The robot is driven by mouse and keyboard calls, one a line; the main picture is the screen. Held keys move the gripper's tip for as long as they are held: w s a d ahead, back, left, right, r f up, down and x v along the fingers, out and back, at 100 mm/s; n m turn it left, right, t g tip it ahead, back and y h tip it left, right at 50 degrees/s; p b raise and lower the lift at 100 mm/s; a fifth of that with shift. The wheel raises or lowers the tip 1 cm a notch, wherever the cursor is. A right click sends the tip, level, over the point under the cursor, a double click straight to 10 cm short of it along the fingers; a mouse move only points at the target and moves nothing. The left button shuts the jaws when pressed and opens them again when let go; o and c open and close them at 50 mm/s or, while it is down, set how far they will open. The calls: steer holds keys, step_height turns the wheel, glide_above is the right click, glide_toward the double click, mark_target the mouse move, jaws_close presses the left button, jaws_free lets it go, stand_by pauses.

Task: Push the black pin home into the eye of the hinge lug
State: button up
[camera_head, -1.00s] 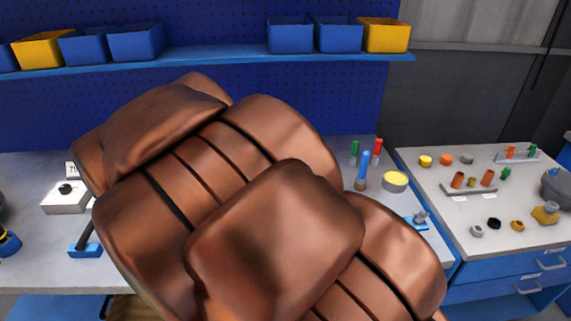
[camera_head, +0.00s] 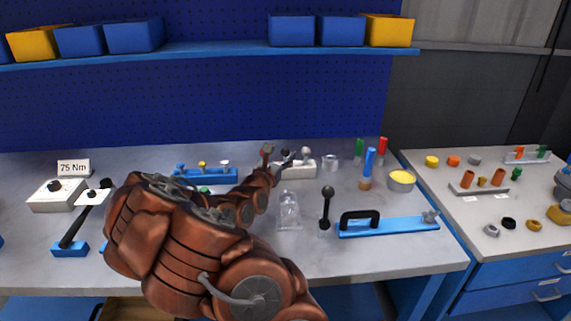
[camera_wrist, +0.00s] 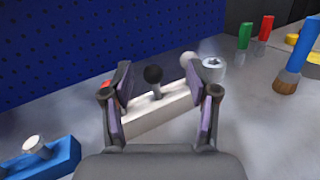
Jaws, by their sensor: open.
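A black ball-headed pin (camera_wrist: 153,75) stands in a long white block (camera_wrist: 160,110) in the wrist view. My gripper (camera_wrist: 170,82) is open, with one finger on each side of the pin in the picture; I cannot tell its exact distance from it. In the head view my gripper (camera_head: 284,156) is at the left end of the white block (camera_head: 304,170), and largely hides the pin. I cannot make out for certain which thing is the hinge lug, nor its eye.
A white ball knob (camera_head: 306,152) stands on the block. A clear grey piece (camera_head: 289,212), a black ball-topped lever (camera_head: 326,206) and a blue bar with a black handle (camera_head: 388,228) stand in front. A blue rack (camera_head: 206,174) is to the left.

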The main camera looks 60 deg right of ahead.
mark_target(284, 154)
steer(key=f, duration=0.1)
steer(key=w+f+n, duration=0.1)
steer(key=f, duration=0.1)
steer(key=f+n+t+y, duration=0.1)
steer(key=shift+w+d+f, duration=0.2)
steer(key=shift+d, duration=0.2)
steer(key=shift+p+x, duration=0.3)
steer(key=shift+x, duration=1.5)
steer(key=shift+p+x, duration=0.4)
steer(key=shift+x, duration=1.55)
steer(key=shift+r, duration=0.1)
steer(key=shift+c, duration=0.4)
jaws_close()
